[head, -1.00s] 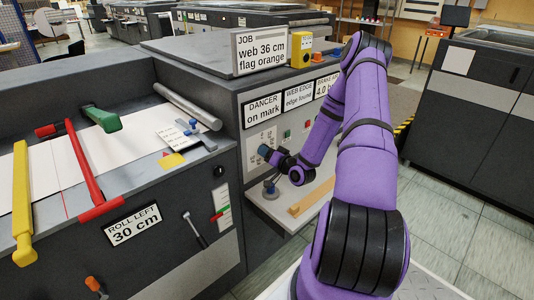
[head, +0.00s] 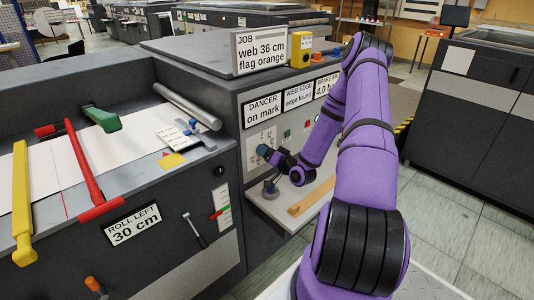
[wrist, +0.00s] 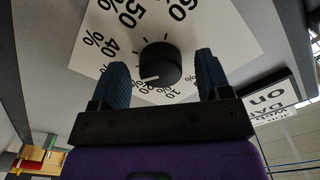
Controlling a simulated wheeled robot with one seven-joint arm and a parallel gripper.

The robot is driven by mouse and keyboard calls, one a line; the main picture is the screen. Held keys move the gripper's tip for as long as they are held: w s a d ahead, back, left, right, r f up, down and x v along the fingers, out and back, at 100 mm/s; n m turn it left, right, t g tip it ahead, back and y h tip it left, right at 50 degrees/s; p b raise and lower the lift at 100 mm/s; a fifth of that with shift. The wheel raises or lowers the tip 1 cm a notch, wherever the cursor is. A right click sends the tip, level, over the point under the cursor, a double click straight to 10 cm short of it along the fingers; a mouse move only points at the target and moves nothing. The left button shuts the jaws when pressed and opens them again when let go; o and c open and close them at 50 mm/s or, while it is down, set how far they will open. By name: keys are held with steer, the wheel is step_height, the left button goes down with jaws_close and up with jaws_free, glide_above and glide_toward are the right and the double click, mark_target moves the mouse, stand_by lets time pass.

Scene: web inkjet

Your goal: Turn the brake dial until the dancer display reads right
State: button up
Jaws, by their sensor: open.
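The brake dial (wrist: 160,63) is a round black knob with a white pointer line, on a white plate (wrist: 225,45) printed with percent marks. The pointer slants to the lower left in the wrist view. My gripper (wrist: 163,72) is open, with one dark blue finger on each side of the knob; I cannot tell whether they touch it. In the head view my gripper (head: 264,151) is at the panel front and hides the dial. The dancer display (head: 263,109) reads "on mark".
The web edge display (head: 298,94) reads "edge found". The brake air display (head: 326,86) shows 4.0, partly hidden by my arm. A job sign (head: 260,51) reads "web 36 cm, flag orange". A shelf (head: 270,207) with a wooden bar (head: 312,197) juts out below the panel.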

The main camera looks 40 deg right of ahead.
steer(key=s, duration=1)
steer(key=shift+s, duration=0.3)
steer(key=w+a+r+n+g+h, duration=0.1)
steer(key=w+a+r+n+g, duration=0.25)
steer(key=r, duration=0.55)
steer(key=w+a+r+n+g, duration=0.3)
steer(key=r+n+g, duration=0.1)
steer(key=r, duration=0.5)
steer(key=s+a+r+g+h, duration=0.25)
steer(key=s+a+r, duration=0.25)
steer(key=a+r, duration=0.5)
steer(key=s+a+r+g+y, duration=0.1)
steer(key=s+a+r, duration=0.2)
steer(key=s, duration=0.4)
steer(key=s+a+r+g+y, duration=0.1)
steer(key=s+a+r, duration=0.3)
steer(key=s, duration=0.3)
steer(key=s+a+r+y, duration=0.1)
steer(key=s+a+r, duration=0.2)
steer(key=s, duration=0.4)
steer(key=shift+a+r+g, duration=0.4)
steer(key=shift+a, duration=0.5)
steer(key=shift+n+y, duration=0.25)
